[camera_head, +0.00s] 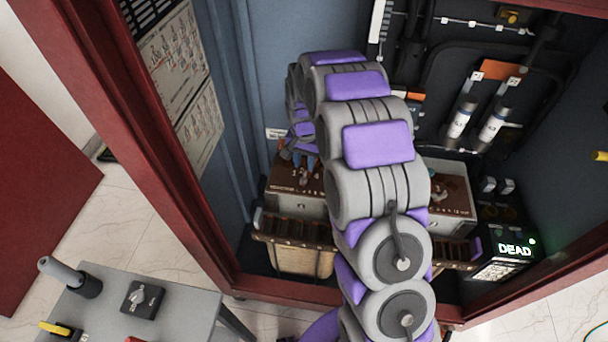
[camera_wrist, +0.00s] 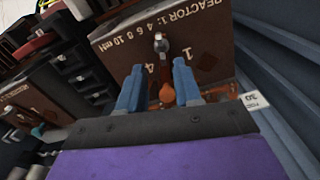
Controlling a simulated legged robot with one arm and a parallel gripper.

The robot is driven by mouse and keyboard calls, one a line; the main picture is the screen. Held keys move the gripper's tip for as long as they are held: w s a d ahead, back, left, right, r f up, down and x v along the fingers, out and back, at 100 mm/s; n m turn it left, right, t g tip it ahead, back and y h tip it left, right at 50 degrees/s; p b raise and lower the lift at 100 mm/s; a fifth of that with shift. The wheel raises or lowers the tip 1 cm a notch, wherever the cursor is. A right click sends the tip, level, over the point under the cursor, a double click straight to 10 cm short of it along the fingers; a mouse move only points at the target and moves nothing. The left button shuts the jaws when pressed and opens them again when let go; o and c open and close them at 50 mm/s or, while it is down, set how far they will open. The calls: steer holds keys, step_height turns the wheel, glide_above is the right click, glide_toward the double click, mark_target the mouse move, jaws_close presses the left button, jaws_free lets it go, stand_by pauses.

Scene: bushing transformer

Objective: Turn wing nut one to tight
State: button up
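In the wrist view, my gripper (camera_wrist: 158,66) shows two blue fingers held apart, with no object clamped between the tips. A silvery fastener (camera_wrist: 161,45), which looks like the wing nut, stands just beyond the tips on the brown top of the box marked REACTOR 1 (camera_wrist: 115,50). A reddish-orange piece (camera_wrist: 166,93) shows between the fingers, below the fastener. In the head view, my gripper (camera_head: 303,158) is small and partly hidden by my arm, over the left reactor box (camera_head: 295,207). A metal fastener (camera_head: 304,175) shows just below it. Whether the fingers touch it is unclear.
A second reactor box (camera_head: 450,208) stands right of my arm. A lit DEAD indicator (camera_head: 515,249) is at lower right. The red cabinet frame (camera_head: 185,190) borders the opening. Blue cabinet wall (camera_wrist: 275,95) lies close right of my gripper in the wrist view.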

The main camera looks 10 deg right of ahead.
mark_target(304, 176)
steer(key=f, duration=0.4)
steer(key=f+b, duration=0.1)
steer(key=f, duration=0.1)
steer(key=shift+a, duration=0.25)
steer(key=shift+d+r, duration=0.1)
jaws_close()
